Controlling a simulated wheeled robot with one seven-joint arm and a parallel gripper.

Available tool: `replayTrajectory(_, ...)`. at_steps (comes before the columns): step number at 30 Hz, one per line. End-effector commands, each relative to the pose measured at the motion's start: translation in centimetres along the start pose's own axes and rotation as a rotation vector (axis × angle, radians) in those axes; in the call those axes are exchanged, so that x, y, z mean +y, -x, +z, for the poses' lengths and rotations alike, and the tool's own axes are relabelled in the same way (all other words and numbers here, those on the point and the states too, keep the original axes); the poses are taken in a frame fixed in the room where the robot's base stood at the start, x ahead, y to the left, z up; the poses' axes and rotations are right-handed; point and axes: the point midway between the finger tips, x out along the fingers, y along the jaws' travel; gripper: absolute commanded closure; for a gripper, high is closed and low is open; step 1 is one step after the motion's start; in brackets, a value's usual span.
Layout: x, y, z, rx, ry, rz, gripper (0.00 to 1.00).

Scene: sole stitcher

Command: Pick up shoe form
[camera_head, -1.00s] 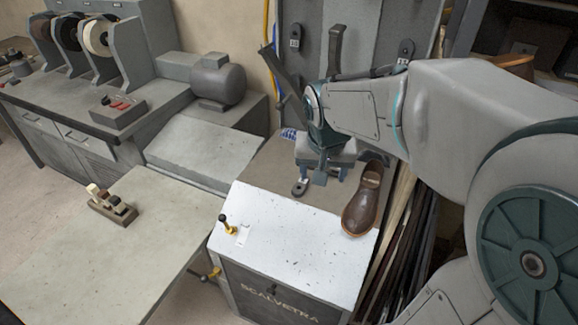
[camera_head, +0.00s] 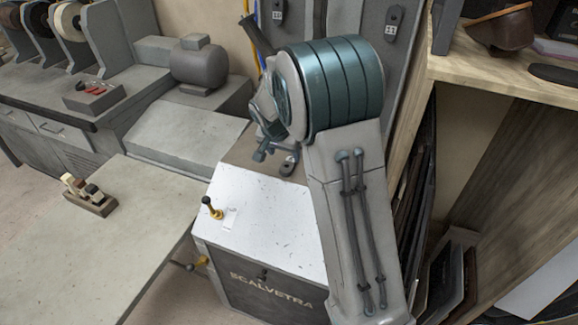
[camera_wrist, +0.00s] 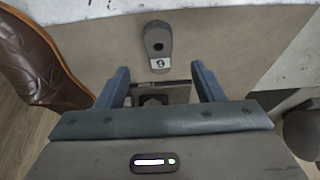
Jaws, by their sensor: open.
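A brown leather shoe (camera_wrist: 38,62) shows at the left edge of the wrist view, cut off by the frame. It looks like the shoe form, but I cannot be sure. In the head view my arm hides it. My gripper (camera_wrist: 160,76) is open and empty, with its two blue-grey fingers apart. The shoe lies to the left of the left finger, outside the jaws. A small grey tab with a numbered white label (camera_wrist: 158,40) lies just beyond the fingertips. In the head view my gripper is mostly hidden behind my arm.
The white-topped Scalvetra cabinet (camera_head: 252,222) carries a yellow-based lever (camera_head: 212,209). A wooden shelf (camera_head: 470,68) at right holds a brown leather object (camera_head: 502,28). The grey panel (camera_head: 340,25) stands behind.

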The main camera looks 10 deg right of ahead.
Motion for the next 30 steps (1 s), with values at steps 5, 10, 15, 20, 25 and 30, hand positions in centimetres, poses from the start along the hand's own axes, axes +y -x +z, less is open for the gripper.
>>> replayTrajectory(5, 0.0, -1.7, 0.0, 0.0, 0.0, 0.0, 0.38)
replayTrajectory(10, 0.1, -3.2, -0.2, -0.002, 0.001, 0.002, 0.38)
replayTrajectory(15, 0.1, -5.7, -0.5, -0.002, 0.0, 0.001, 0.38)
replayTrajectory(20, 0.1, -6.9, -0.5, 0.0, 0.002, 0.0, 0.38)
replayTrajectory(25, 0.0, -7.0, -0.5, 0.001, 0.002, -0.001, 0.38)
replayTrajectory(30, 0.1, -7.0, -0.5, 0.0, 0.002, -0.001, 0.66)
